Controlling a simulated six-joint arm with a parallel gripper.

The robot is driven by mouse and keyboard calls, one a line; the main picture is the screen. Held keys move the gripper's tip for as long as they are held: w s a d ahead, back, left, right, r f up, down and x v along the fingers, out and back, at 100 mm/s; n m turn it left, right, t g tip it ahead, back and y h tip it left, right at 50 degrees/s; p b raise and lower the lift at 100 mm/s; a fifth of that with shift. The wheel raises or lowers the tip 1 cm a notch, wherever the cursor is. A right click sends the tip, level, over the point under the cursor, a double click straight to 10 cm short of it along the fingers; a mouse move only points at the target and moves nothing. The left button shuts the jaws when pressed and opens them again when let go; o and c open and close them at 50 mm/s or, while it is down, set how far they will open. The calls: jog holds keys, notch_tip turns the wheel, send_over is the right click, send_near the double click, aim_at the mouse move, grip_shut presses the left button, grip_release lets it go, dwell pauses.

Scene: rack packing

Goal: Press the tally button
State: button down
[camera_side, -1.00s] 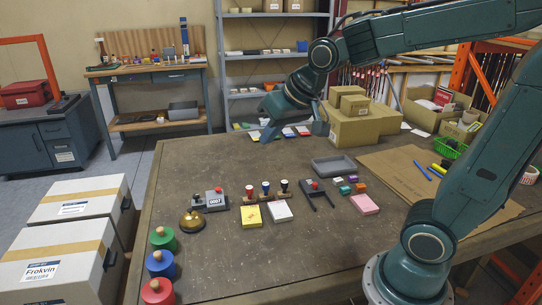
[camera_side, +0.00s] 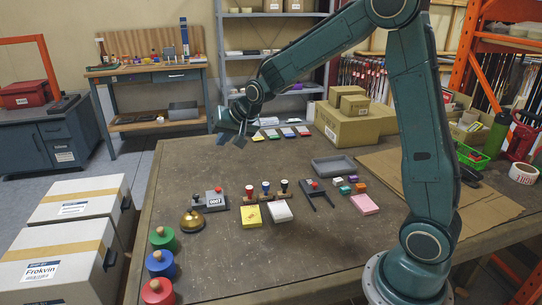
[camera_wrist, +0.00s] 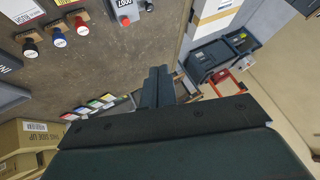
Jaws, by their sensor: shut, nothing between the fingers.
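The tally counter (camera_side: 214,202) is a small grey box with a display and a red button (camera_side: 218,189) on top, on the left part of the table in the side view. In the wrist view the counter (camera_wrist: 124,6) is at the top edge, partly cut off, with its red button (camera_wrist: 126,22) showing. My gripper (camera_side: 232,140) is in the air above the table's back left edge, beyond the counter and well apart from it. In the wrist view my gripper (camera_wrist: 158,72) has its fingers together, with nothing between them.
A brass bell (camera_side: 192,221) stands just in front of the counter. Stamps (camera_side: 266,188) and coloured pads (camera_side: 251,215) lie to its right. Green, blue and red round pieces (camera_side: 161,263) line the left edge. Cardboard boxes (camera_side: 351,124) stand at the back.

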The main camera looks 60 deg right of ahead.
aim_at(218, 190)
jog(key=w+d+f+m, duration=0.3)
jog(key=w+d+f, duration=0.2)
jog(key=w+f, duration=0.3)
notch_tip(218, 190, down, 2)
jog(key=shift+f+t, duration=0.2)
jog(key=shift+t, duration=0.2)
jog(key=shift+f, duration=0.2)
jog(key=shift+f, duration=4.15)
jog(key=shift+f, duration=1)
jog(key=shift+r, duration=0.95)
jog(key=shift+r, duration=0.15)
